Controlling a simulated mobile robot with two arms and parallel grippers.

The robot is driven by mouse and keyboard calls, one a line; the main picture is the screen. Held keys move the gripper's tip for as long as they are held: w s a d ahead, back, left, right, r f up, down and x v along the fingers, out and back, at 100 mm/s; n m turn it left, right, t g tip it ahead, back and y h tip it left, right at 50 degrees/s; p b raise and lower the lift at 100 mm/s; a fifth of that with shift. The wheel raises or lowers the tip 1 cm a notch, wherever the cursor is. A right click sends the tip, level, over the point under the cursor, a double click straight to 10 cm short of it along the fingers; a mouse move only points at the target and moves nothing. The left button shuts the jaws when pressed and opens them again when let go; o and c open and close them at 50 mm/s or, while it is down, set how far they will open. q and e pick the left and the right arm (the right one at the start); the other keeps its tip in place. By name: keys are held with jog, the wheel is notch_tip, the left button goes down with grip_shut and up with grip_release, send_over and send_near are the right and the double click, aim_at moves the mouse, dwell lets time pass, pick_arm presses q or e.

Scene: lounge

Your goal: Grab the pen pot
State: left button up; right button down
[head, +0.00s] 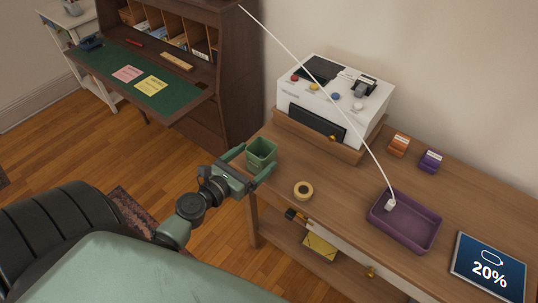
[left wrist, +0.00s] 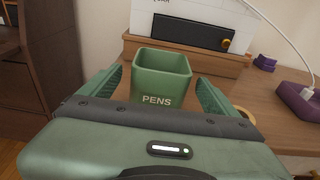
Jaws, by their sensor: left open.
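The pen pot (head: 262,151) is a green square open-topped cup at the left end of the wooden table. It also shows in the left wrist view (left wrist: 162,78), upright, with "PENS" on its front; no pens show in it. My left gripper (head: 252,167) is open, with one finger on each side of the pot. In the left wrist view the fingers (left wrist: 160,90) stand left and right of the pot, and a gap shows at least on the left. The pot's base is hidden behind the gripper body. My right gripper is not in view.
A white machine (head: 325,110) on a wooden stand is just behind the pot. A tape roll (head: 303,190), a purple tray (head: 404,222) with a white cable plug and a tablet (head: 487,267) lie to the right. A desk (head: 160,75) stands left.

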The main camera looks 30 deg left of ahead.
aim_at(268, 146)
pick_arm(q)
jog(key=shift+w, duration=0.75)
jog(key=w, duration=0.2)
jog(key=w+f+p, duration=0.1)
jog(key=w, duration=0.1)
jog(key=shift+w+d, duration=0.2)
jog(key=shift+w, duration=0.3)
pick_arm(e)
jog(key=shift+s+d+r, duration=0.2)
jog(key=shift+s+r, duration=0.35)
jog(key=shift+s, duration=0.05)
pick_arm(q)
jog(key=shift+c, duration=1.2)
jog(key=c, duration=1.5)
jog(key=shift+o, duration=0.2)
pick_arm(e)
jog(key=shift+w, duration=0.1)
pick_arm(q)
jog(key=shift+r, duration=0.15)
